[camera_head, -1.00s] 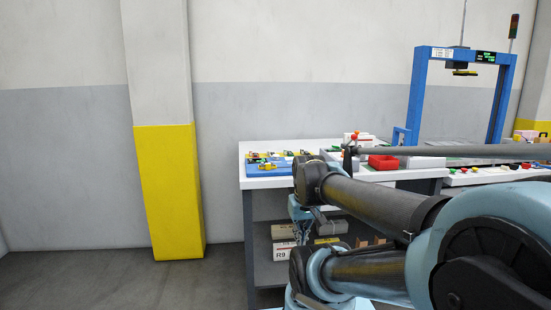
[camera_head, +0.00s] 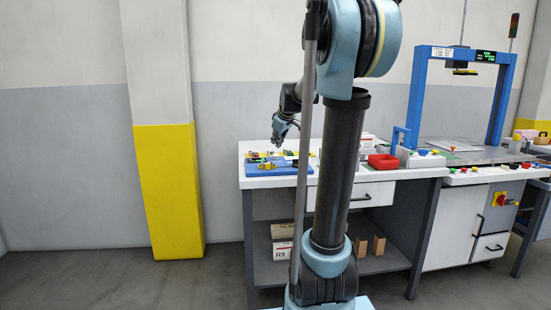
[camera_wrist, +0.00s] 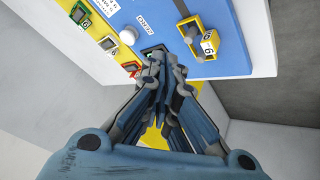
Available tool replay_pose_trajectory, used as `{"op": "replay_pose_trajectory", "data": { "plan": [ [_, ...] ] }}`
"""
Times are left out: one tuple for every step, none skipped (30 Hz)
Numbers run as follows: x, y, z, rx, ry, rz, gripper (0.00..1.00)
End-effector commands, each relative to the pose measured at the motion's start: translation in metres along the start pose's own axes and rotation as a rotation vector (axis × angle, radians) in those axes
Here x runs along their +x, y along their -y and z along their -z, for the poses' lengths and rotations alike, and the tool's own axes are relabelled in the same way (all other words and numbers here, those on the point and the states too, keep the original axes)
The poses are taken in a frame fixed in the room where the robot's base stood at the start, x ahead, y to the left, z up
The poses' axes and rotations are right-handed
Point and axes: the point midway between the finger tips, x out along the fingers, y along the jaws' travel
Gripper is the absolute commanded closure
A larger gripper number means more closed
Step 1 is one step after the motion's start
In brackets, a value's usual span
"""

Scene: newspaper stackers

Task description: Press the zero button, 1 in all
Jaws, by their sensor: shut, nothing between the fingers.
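A blue panel (camera_wrist: 235,30) fills the top of the wrist view. A round white button (camera_wrist: 128,36) stands on it at the upper left. Beside the button is an upside-down label (camera_wrist: 145,22) that seems to read ZERO. My gripper (camera_wrist: 155,62) is shut and empty. Its fingertips appear just below and right of the white button, and any contact is unclear. In the head view, my gripper (camera_head: 281,132) hangs above the blue panel (camera_head: 262,171) at the left end of the table.
The white table (camera_head: 390,174) also holds a red bin (camera_head: 382,161). A blue arch (camera_head: 418,95) stands to the right. A yellow-based pillar (camera_head: 168,190) stands left.

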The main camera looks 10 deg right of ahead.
Motion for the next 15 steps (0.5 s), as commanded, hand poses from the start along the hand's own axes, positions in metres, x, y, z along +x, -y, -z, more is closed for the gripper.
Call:
{"op": "replay_pose_trajectory", "data": {
  "plan": [
    [0.009, -0.017, 0.015, -0.03, -0.017, -0.011, 1.0],
    [0.014, -0.026, 0.024, -0.048, -0.027, -0.019, 1.0],
    [0.021, -0.037, 0.034, -0.073, -0.04, -0.028, 1.0],
    [0.025, -0.044, 0.041, -0.09, -0.049, -0.036, 1.0],
    [0.03, -0.052, 0.048, -0.108, -0.057, -0.043, 1.0],
    [0.036, -0.061, 0.056, -0.129, -0.067, -0.053, 1.0],
    [0.04, -0.067, 0.062, -0.143, -0.074, -0.059, 1.0],
    [0.044, -0.073, 0.067, -0.156, -0.08, -0.065, 1.0],
    [0.048, -0.08, 0.072, -0.171, -0.088, -0.072, 1.0],
    [0.051, -0.084, 0.076, -0.182, -0.093, -0.077, 1.0],
    [0.053, -0.088, 0.08, -0.19, -0.096, -0.082, 1.0],
    [0.056, -0.092, 0.083, -0.201, -0.1, -0.087, 1.0],
    [0.058, -0.094, 0.085, -0.207, -0.103, -0.089, 1.0],
    [0.059, -0.096, 0.087, -0.211, -0.105, -0.092, 1.0],
    [0.061, -0.098, 0.088, -0.216, -0.107, -0.094, 1.0]
  ]
}}
